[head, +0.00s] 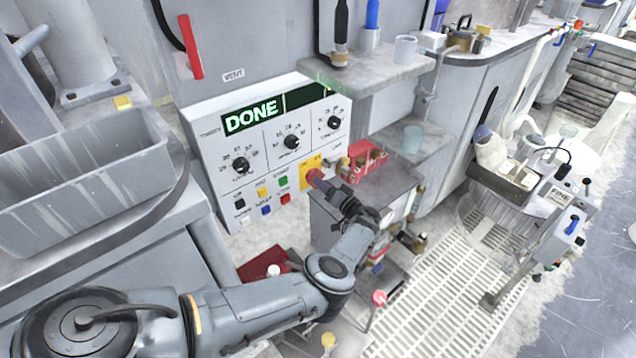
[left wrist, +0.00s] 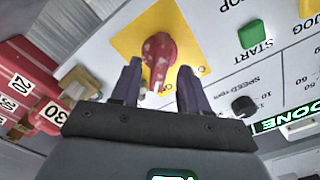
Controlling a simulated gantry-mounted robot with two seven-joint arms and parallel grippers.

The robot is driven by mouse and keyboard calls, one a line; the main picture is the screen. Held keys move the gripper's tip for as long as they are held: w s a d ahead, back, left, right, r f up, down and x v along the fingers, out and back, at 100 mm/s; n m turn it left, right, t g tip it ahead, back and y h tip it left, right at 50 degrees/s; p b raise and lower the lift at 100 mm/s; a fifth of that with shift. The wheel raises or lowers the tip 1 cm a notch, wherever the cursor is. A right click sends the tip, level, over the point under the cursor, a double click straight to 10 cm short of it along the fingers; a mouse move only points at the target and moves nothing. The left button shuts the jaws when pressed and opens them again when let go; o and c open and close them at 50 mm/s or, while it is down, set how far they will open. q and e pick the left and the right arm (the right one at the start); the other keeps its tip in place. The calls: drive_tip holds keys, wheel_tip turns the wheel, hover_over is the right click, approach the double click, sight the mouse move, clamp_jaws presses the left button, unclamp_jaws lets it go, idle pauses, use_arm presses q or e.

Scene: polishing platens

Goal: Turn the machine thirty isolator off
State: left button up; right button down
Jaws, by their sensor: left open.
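The isolator is a red rotary knob (left wrist: 158,55) on a yellow plate (left wrist: 128,40) of the white control panel. In the head view, the yellow plate (head: 304,181) is at the panel's lower right, partly covered by my left gripper (head: 327,187). In the left wrist view, my left gripper (left wrist: 158,82) is open, with one dark finger on each side of the knob's handle. The handle's lower end lies between the fingers, and gaps show at both sides. Whether a finger touches it, I cannot tell. The plate's lettering is only partly readable. My right gripper is not in view.
The control panel (head: 213,140) shows a lit DONE display (head: 252,115), black dials and coloured buttons, including a green START button (left wrist: 252,35) near the gripper. Red blocks (head: 366,160), numbered in the wrist view, sit close on the right. A grey shelf (head: 385,72) juts out above.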

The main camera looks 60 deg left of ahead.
use_arm(q)
drive_tip(key=shift+s+a+b, duration=0.2)
drive_tip(key=shift+a+b, duration=0.2)
drive_tip(key=shift+a, duration=1.15)
clamp_jaws()
